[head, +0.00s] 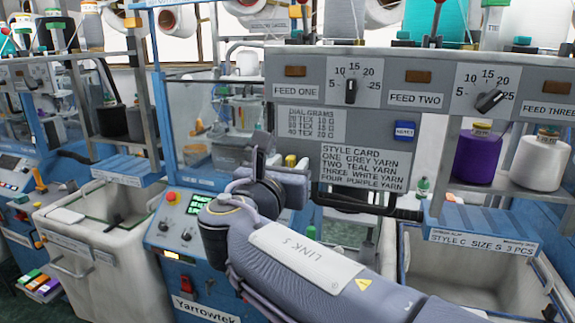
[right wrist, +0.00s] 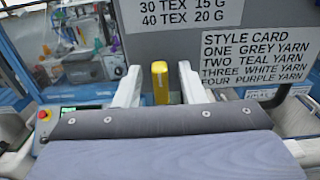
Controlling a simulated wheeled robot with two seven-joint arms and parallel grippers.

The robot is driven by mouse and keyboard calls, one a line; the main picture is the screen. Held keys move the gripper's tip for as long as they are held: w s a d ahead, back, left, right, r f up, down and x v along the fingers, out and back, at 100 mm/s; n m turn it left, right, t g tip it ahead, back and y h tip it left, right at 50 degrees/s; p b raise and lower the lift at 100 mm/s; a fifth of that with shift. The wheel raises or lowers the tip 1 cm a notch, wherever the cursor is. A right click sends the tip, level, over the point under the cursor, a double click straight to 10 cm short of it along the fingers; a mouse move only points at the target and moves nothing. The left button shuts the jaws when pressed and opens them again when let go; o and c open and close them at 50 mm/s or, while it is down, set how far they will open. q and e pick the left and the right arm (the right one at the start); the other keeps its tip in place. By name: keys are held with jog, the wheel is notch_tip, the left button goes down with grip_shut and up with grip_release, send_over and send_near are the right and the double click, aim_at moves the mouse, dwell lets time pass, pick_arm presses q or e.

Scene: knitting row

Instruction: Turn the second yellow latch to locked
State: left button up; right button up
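A yellow latch (right wrist: 160,82) stands upright in the right wrist view, between the two pale fingers of my right gripper (right wrist: 157,72). A gap shows on each side of it, so the fingers are open and do not grip it. In the head view my right gripper (head: 279,182) is in front of the middle machine, below the dial panel. A small yellow piece (head: 290,160) shows just above it, the rest hidden by the hand. Whether it is the second latch, and its locked or unlocked setting, I cannot tell. My left gripper is not in view.
The grey feed panel (head: 320,118) with knobs and a style card overhangs close to the right hand. A red button (head: 171,197) and small screen sit left of it. A white bin (head: 95,262) stands left; purple (head: 478,158) and white cones stand right.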

grip_shut()
jog(key=shift+s+d+f+m+b, duration=0.1)
jog(key=shift+d+f+m+b, duration=0.1)
jog(key=shift+m+b, duration=2.5)
jog(key=shift+d+f+m+b, duration=0.15)
jog(key=shift+f+m+b, duration=0.1)
jog(key=shift+m+b, duration=2.45)
jog(key=shift+s+d+f+m+b, duration=0.1)
jog(key=shift+d+f+m+b, duration=0.1)
jog(key=shift+m+b, duration=2.5)
jog(key=shift+m+p, duration=0.8)
jog(key=shift+m, duration=0.2)
